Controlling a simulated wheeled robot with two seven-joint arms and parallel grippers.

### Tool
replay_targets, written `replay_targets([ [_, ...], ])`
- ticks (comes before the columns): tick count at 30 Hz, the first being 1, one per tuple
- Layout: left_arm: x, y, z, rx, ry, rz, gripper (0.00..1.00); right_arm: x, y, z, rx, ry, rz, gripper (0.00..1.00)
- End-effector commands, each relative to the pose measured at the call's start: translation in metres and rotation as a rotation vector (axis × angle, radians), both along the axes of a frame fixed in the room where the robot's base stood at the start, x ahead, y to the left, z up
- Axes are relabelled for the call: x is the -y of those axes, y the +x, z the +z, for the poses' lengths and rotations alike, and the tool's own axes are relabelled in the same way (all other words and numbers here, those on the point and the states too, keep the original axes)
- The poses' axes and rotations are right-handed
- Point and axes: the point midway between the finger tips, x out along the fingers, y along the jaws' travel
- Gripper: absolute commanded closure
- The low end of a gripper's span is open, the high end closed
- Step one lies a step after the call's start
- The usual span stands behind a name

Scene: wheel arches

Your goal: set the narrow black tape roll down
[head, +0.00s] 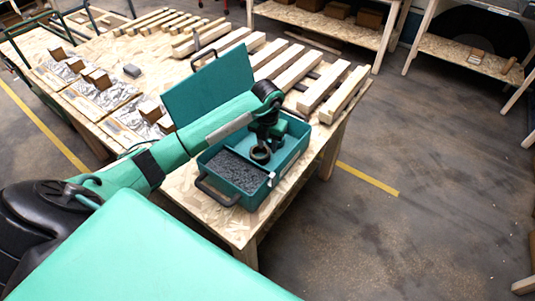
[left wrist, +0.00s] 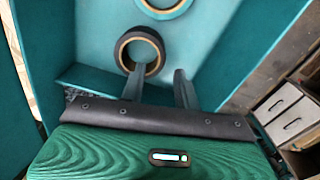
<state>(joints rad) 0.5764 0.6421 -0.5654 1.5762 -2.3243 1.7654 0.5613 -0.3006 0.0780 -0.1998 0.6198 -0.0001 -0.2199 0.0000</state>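A black tape roll with a tan core shows in the left wrist view (left wrist: 156,44), beside and partly behind my left gripper's left finger. I cannot tell for sure which is the narrow one. In the head view a black ring (head: 261,153) shows just below my left gripper (head: 264,138), over the open teal toolbox (head: 217,201). My right gripper is not in view.
The toolbox stands on a wooden table (head: 180,187), lid (head: 205,88) raised; its near compartment holds dark grey foam (head: 237,172). Wooden slats (head: 343,93) lie behind it. Small wooden blocks (head: 97,79) lie on foil at left. Open floor (head: 430,180) is at right.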

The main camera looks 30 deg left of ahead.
Motion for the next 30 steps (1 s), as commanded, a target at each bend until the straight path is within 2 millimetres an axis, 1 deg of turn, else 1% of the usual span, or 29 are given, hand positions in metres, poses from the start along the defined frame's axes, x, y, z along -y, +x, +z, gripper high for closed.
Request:
replay_targets([
  [1, 0.0, 0.001, 0.01, 0.005, 0.002, -0.001, 0.68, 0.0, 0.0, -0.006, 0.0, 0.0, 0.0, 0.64],
  [6, 0.0, 0.001, 0.043, 0.003, 0.001, 0.0, 0.68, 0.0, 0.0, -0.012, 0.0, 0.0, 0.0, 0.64],
  [9, 0.0, 0.001, 0.057, 0.002, 0.001, -0.001, 0.68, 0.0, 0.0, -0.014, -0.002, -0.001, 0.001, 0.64],
  [12, 0.0, 0.0, 0.064, 0.0, 0.0, 0.0, 0.68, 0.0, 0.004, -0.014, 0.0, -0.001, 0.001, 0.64],
  [15, 0.0, 0.0, 0.068, -0.001, 0.001, 0.0, 0.68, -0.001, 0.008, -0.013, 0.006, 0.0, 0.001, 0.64],
  [21, 0.0, 0.0, 0.069, -0.001, 0.0, 0.0, 0.68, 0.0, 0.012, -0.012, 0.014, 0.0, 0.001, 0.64],
  [30, 0.0, 0.0, 0.068, -0.001, 0.0, 0.0, 0.68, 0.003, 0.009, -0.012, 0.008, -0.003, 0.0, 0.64],
])
